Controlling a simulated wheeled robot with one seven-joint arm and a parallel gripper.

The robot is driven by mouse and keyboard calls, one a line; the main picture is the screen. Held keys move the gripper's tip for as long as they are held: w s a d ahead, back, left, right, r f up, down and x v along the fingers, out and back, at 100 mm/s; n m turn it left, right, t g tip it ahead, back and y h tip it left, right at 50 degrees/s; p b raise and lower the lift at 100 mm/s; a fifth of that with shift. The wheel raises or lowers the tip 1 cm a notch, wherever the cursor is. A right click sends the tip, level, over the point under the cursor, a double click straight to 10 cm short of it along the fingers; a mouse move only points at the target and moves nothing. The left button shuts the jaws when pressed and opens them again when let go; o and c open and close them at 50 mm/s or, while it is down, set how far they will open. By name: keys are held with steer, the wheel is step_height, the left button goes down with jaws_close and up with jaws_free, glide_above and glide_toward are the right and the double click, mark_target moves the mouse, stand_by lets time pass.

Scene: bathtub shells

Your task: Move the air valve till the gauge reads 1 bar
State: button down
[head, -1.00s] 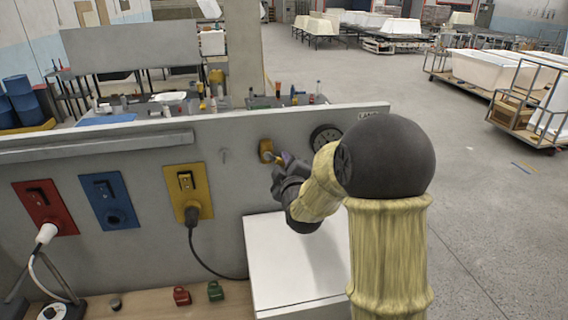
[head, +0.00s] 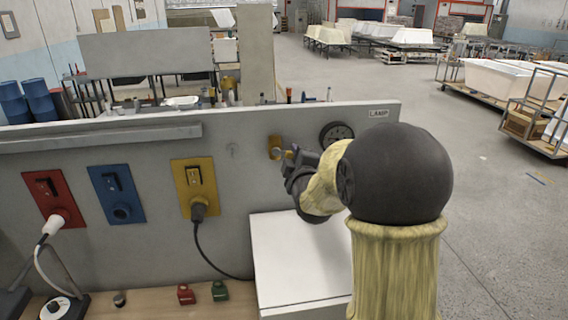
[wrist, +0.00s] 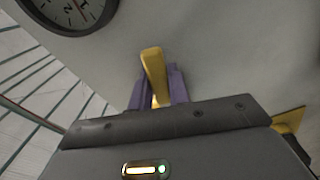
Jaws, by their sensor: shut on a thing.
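The yellow air valve (head: 275,147) sits on the grey wall panel, left of the round gauge (head: 336,134). My gripper (head: 291,156) is at the valve, partly hidden by my own arm. In the wrist view, the purple fingertips (wrist: 157,88) are shut on the yellow valve lever (wrist: 153,72), whose end sticks out between them. A reddish needle and some figures show, but I cannot tell the reading.
A white box (head: 300,262) stands below the valve against the panel. Red (head: 53,199), blue (head: 116,194) and yellow (head: 195,187) socket plates are to the left, with a black cable hanging from the yellow one. Open floor lies to the right.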

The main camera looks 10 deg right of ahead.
stand_by(0.4)
steer(key=c, duration=1.3)
jaws_free()
steer(key=shift+s, duration=0.1)
steer(key=s+b, duration=0.2)
steer(key=s, duration=0.3)
steer(key=s+b, duration=0.2)
steer(key=s, duration=0.4)
steer(key=s+a+b, duration=0.1)
steer(key=s+b, duration=0.2)
steer(key=s, duration=0.3)
steer(key=shift+s+a, duration=0.1)
steer(key=shift+s, duration=0.05)
